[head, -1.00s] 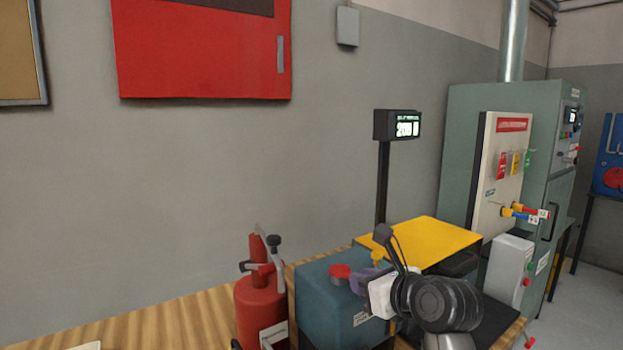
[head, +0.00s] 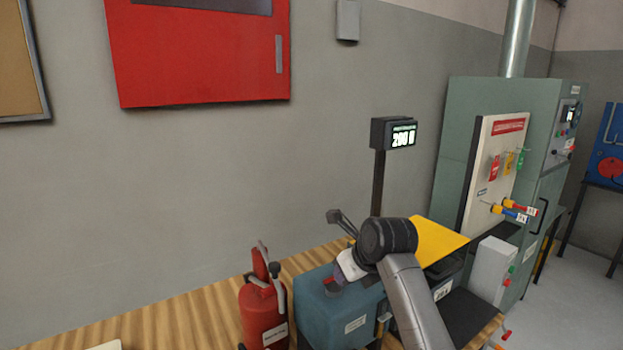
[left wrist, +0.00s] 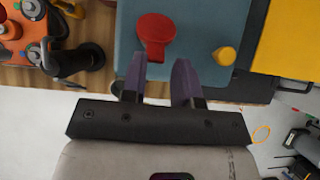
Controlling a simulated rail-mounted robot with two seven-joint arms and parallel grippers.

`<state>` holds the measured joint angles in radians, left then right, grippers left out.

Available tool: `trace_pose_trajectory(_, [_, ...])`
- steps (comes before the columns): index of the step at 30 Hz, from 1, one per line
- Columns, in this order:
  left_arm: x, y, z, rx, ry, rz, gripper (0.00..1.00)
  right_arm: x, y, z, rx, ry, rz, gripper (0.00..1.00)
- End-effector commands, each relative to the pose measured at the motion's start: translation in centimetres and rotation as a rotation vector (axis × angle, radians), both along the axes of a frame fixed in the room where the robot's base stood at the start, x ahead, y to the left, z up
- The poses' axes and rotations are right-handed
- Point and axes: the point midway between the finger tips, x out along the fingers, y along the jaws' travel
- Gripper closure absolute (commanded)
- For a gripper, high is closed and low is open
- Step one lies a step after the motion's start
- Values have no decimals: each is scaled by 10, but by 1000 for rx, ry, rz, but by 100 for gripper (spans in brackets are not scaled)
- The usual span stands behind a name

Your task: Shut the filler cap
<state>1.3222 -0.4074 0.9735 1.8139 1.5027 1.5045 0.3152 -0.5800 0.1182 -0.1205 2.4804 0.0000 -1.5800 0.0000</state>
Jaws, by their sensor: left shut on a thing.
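The red filler cap, a round disc with a short tab, is on top of the blue box (head: 318,306). In the left wrist view the filler cap (left wrist: 154,30) is plain, with its tab pointing toward my gripper. My left gripper (left wrist: 158,66) has its two purple fingers on either side of the tab and is shut on it. In the head view my left gripper (head: 339,276) is low over the box top and mostly hides the cap. I cannot tell whether the cap is fully seated. My right gripper is not in view.
A red fire extinguisher (head: 262,312) stands just left of the box. A yellow knob (left wrist: 225,56) sits beside the cap, and a yellow panel (head: 437,243) is behind my arm. A display on a post (head: 394,134) rises at the back.

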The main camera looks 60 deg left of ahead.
Motion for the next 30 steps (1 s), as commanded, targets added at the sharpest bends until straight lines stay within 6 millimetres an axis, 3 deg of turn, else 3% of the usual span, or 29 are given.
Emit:
trace_pose_trajectory(1, [-5, 11, -7, -44, 14, 16, 83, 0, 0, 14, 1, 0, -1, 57])
trace_pose_trajectory(30, [-8, 55, 8, -745, -50, 4, 83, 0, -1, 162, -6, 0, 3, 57])
